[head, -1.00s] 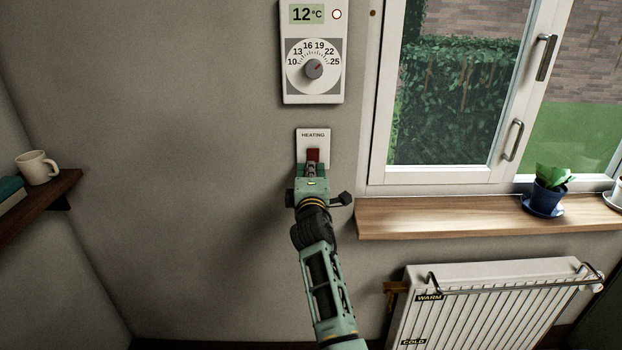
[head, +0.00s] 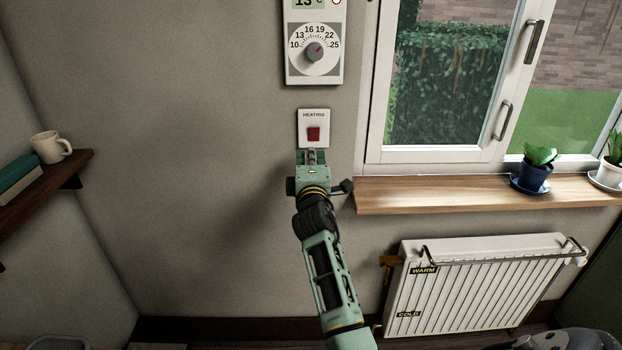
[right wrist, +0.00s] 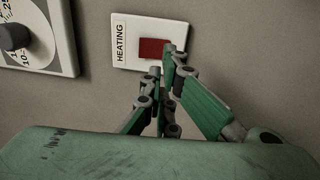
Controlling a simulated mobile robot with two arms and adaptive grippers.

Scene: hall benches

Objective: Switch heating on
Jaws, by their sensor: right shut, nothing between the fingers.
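The heating switch (head: 313,118) is a white wall plate marked HEATING with a red rocker (head: 314,134). It also shows in the right wrist view, where the plate (right wrist: 122,55) carries the red rocker (right wrist: 153,50). Which way the rocker is tipped I cannot tell. My right gripper (head: 312,155) is shut and empty, just below the rocker, its tips overlapping the plate's lower edge in the picture. The rocker is in clear view above them. The thermostat (head: 315,78) hangs above; its display reads 13 °C, cut off at the top. My left gripper is not in view.
A window (head: 440,155) with a wooden sill (head: 450,197) is to the right, bearing potted plants (head: 533,177). A radiator (head: 480,285) marked WARM and COLD stands below it. A shelf (head: 70,172) with a mug (head: 50,147) is at left. The wall between is bare.

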